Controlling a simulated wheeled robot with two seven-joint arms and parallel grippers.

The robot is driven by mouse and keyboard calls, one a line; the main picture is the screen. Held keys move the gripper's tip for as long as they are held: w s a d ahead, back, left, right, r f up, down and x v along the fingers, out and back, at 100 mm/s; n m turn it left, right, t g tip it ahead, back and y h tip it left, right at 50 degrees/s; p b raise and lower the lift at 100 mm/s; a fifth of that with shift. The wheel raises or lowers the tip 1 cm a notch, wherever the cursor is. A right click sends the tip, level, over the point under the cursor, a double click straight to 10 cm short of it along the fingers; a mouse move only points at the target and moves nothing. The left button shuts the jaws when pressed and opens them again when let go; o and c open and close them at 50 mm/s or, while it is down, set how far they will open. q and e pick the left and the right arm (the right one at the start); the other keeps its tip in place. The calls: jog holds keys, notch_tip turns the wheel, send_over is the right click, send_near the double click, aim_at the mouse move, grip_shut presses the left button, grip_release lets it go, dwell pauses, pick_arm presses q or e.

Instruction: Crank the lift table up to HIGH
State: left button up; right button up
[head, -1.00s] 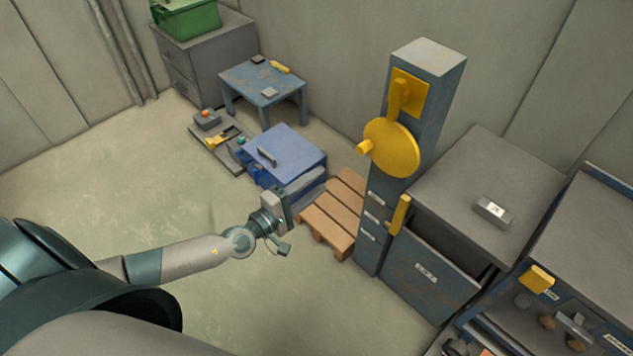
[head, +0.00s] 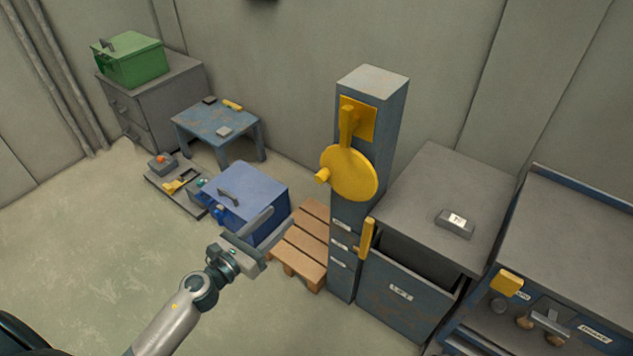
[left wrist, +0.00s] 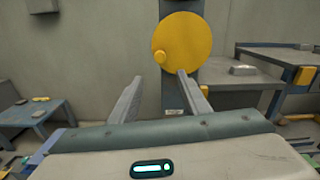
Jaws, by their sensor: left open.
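The yellow crank wheel (head: 349,174) is mounted on a tall blue-grey post (head: 370,115), with its knob (head: 322,176) at the wheel's left edge. A yellow pointer (head: 367,239) stands beside small labels on the post; I cannot read them. The post adjoins a grey-topped table (head: 430,190) with a blue front panel. My left gripper (head: 264,232) is open and empty, left of and below the wheel. In the left wrist view its fingers (left wrist: 160,77) point towards the wheel (left wrist: 188,42), and the knob (left wrist: 160,57) appears between them, beyond the tips. My right gripper is not in view.
A wooden pallet (head: 302,243) lies at the post's foot. Left of it stand a blue chest (head: 250,187), a low blue table (head: 215,122) and a grey cabinet (head: 170,90) bearing a green box (head: 132,62). A workbench (head: 565,240) stands right. Floor at left is clear.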

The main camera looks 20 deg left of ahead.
pick_arm(q)
jog(key=shift+w, duration=0.1)
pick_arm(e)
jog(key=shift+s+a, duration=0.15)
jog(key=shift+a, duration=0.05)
pick_arm(q)
jog(key=p, duration=0.3)
send_near(318, 180)
jog(key=x, duration=0.8)
jog(key=shift+w+d, duration=0.3)
jog(key=shift+w, duration=0.35)
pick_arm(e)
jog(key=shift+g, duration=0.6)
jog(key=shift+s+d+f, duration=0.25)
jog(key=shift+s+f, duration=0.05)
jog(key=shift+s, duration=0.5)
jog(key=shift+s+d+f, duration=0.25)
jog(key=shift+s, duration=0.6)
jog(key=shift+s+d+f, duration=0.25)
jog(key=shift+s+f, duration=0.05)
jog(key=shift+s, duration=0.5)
pick_arm(q)
grip_shut()
